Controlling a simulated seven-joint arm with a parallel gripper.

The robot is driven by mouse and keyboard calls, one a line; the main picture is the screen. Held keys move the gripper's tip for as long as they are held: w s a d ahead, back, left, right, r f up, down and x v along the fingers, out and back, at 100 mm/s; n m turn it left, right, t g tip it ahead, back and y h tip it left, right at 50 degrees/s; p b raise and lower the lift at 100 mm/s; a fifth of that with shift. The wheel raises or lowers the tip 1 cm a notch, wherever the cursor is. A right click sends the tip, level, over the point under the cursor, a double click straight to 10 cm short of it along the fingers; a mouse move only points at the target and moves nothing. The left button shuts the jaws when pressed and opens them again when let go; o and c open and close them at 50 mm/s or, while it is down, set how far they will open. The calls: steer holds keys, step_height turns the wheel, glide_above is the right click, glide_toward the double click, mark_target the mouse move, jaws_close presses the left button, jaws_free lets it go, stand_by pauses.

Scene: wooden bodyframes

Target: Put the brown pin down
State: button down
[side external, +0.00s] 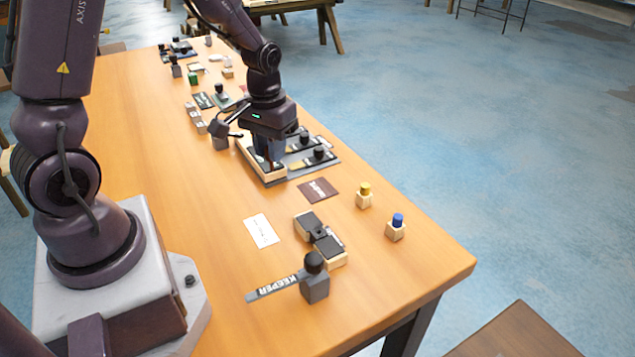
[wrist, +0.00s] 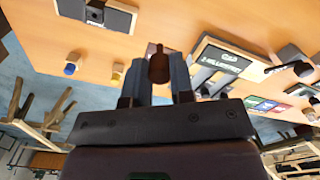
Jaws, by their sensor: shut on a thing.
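My gripper (wrist: 159,75) is shut on the brown pin (wrist: 158,66), which shows as a dark brown rounded piece between the two fingers in the wrist view. In the side view my gripper (side external: 268,152) points down over the near-left part of a framed wooden tray (side external: 272,178). The pin itself is hidden there by the fingers, and I cannot tell whether it touches anything. A dark brown card (side external: 318,190) lies flat on the table, just in front of the tray.
A yellow-topped block (side external: 363,196) and a blue-topped block (side external: 396,229) stand near the right edge. Several small items crowd the far end. The table's left middle is clear.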

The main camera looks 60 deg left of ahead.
steer(key=w+a+f, duration=0.1)
steer(key=w+f, duration=0.2)
steer(key=w, duration=0.1)
steer(key=w+a+f, duration=0.1)
steer(key=w+f, duration=0.2)
steer(key=w, duration=0.1)
steer(key=w+a+f, duration=0.2)
steer(key=w+f, duration=0.1)
steer(key=w, duration=0.1)
steer(key=shift+f, duration=0.1)
steer(key=shift+w+f, duration=0.2)
steer(key=shift+f, duration=1.5)
steer(key=shift+f, duration=0.15)
steer(key=c, duration=1)
jaws_free()
